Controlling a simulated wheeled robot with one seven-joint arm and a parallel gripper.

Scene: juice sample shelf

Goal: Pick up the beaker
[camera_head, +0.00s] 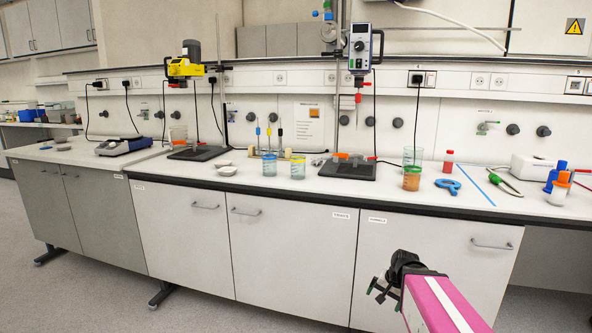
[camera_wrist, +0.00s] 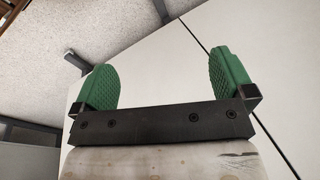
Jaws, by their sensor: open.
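Several beakers stand on the white bench; I cannot tell which one the task means. Two clear beakers with coloured rims, one blue (camera_head: 269,164) and one yellow (camera_head: 298,168), stand near the front edge at the middle. A beaker with orange contents (camera_head: 411,179) stands further right, with a clear glass vessel (camera_head: 413,155) behind it. My gripper (camera_head: 377,290) is below bench height in front of the cabinet doors, apart from every beaker. In the wrist view its green-padded fingers (camera_wrist: 164,76) are wide apart with nothing between them.
Stirrers on black stands (camera_head: 198,153) occupy the bench at left and middle. A blue clamp (camera_head: 448,186), green-handled tool (camera_head: 497,179), red-capped bottle (camera_head: 448,162) and blue bottles (camera_head: 556,178) lie or stand at right. The bench's dark front edge (camera_head: 330,204) lies above my gripper.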

